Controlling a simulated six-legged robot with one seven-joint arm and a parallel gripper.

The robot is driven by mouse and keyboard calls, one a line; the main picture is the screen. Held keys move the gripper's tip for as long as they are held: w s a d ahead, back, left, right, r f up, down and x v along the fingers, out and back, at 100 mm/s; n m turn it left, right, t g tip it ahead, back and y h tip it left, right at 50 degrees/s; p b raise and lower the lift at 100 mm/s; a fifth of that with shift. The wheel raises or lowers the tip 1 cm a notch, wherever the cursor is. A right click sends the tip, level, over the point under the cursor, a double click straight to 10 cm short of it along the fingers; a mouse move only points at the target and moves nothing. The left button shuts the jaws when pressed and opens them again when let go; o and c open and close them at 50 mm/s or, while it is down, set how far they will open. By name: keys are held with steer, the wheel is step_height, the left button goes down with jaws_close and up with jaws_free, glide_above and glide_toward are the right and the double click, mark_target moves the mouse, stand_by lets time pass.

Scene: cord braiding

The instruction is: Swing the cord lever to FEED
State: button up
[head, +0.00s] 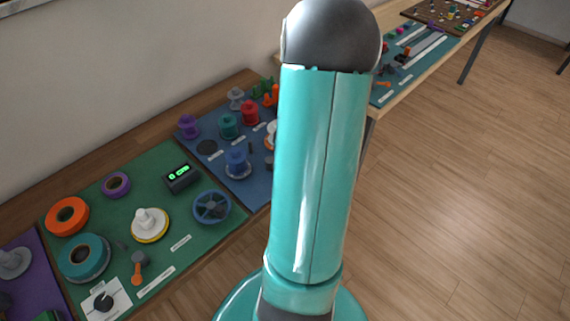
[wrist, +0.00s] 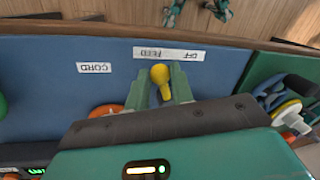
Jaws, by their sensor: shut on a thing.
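A white strip behind the knob bears upside-down words, FEED (wrist: 149,52) at left and OFF (wrist: 191,55) at right. The knob lies between the words, nearer FEED. The lever's base is hidden by my gripper. In the head view my teal arm hides the lever and my gripper.
A CORD label (wrist: 94,68) and an orange part (wrist: 106,110) lie left of my gripper. A green board with a black-and-white part (wrist: 290,108) is close at right. In the head view, a green board (head: 95,210) and a blue board (head: 205,168) hold several spools and knobs.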

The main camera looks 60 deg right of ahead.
steer(key=shift+w+d+n, duration=0.2)
steer(key=shift+d+n, duration=0.35)
steer(key=shift+n, duration=0.55)
steer(key=o, duration=0.9)
steer(key=shift+o, duration=0.2)
steer(key=shift+r+g, duration=0.1)
steer(key=shift+g, duration=0.2)
steer(key=s+v, duration=0.1)
steer(key=v, duration=1.2)
steer(key=shift+w+r, duration=0.4)
steer(key=shift+w, duration=0.1)
